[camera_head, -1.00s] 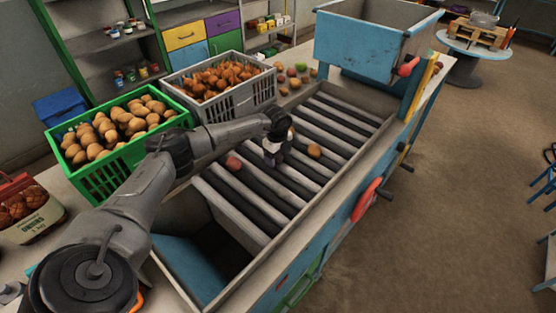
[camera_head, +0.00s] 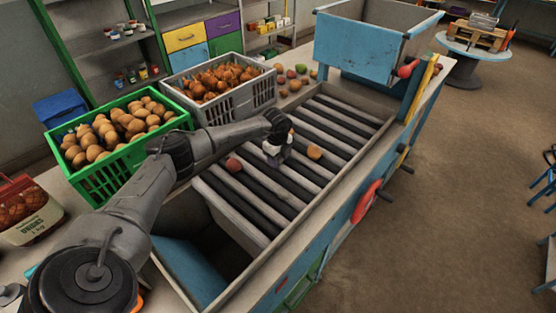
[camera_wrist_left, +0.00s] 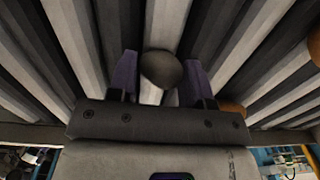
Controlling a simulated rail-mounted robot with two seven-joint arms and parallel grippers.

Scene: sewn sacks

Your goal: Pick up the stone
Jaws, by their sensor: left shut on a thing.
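The stone (camera_wrist_left: 161,69) is a rounded grey-brown lump in the left wrist view. It sits between the purple fingers of my left gripper (camera_wrist_left: 160,78), which is shut on it, over the roller bed. In the head view my left gripper (camera_head: 275,157) points down over the middle of the rollers (camera_head: 250,198), and the stone cannot be made out there. Whether the stone still touches the rollers is hard to tell. My right gripper is in neither view.
A reddish round item (camera_head: 233,165) and an orange one (camera_head: 314,152) lie on the rollers either side of my gripper. A green crate (camera_head: 103,180) and a grey crate (camera_head: 262,92) stand at the left. A blue hopper (camera_head: 362,45) stands at the far end.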

